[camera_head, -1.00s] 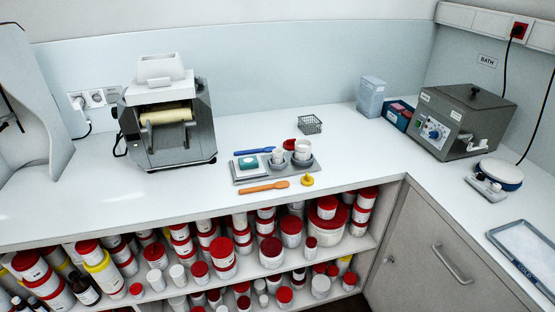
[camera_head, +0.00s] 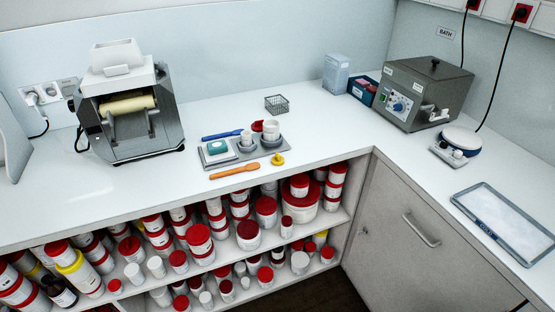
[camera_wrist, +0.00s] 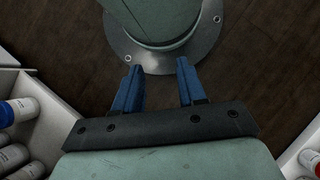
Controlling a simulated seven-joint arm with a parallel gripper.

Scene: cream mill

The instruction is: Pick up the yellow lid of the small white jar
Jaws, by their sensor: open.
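The yellow lid (camera_head: 277,159) lies on the white counter near its front edge, just off the right front of the grey tray, with a small knob on top. A small white jar (camera_head: 246,137) and a larger white cup (camera_head: 271,130) stand at the tray; I cannot tell which one the lid belongs to. A red lid (camera_head: 257,126) is by them. My gripper (camera_wrist: 158,72) shows only in the wrist view, its blue fingers apart and empty, above the dark floor and my own base. It is far from the lid.
A blue spatula (camera_head: 221,135) and an orange spatula (camera_head: 235,171) lie beside the grey tray (camera_head: 204,161). A wire basket (camera_head: 276,103) stands behind. The mill (camera_head: 125,110) is left, the bath (camera_head: 425,93) right. Shelves of red-lidded jars lie below the counter.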

